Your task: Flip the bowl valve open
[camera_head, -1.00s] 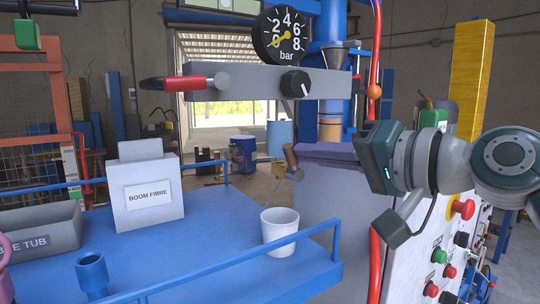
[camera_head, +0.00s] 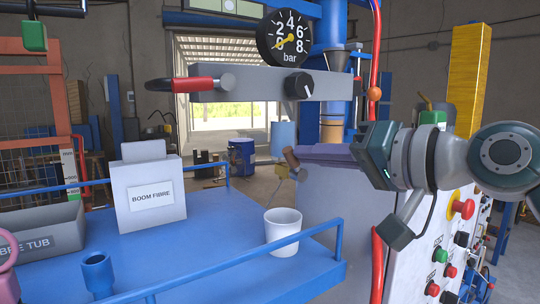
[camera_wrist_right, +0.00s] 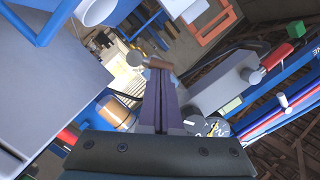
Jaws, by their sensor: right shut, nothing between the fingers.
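A small valve lever with a brown grip (camera_head: 291,158) stands at the left edge of a large grey vessel (camera_head: 335,205) in the head view. The brown grip (camera_wrist_right: 158,64) also shows in the wrist view, just past my fingertips. I take this lever to be the bowl valve. My right gripper (camera_head: 302,152) reaches in from the right above the vessel, its purple-grey fingers pointing left at the lever. The fingers (camera_wrist_right: 160,76) are shut with nothing between them. The tips are at or very near the grip; I cannot tell whether they touch. My left gripper is out of view.
A blue trolley (camera_head: 215,250) at the front left carries a white cup (camera_head: 283,228), a box labelled BOOM FIBRE (camera_head: 150,190) and a blue cup (camera_head: 96,275). A grey bar (camera_head: 260,84) with a red lever and gauge (camera_head: 289,37) is above. A button panel (camera_head: 430,250) is at right.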

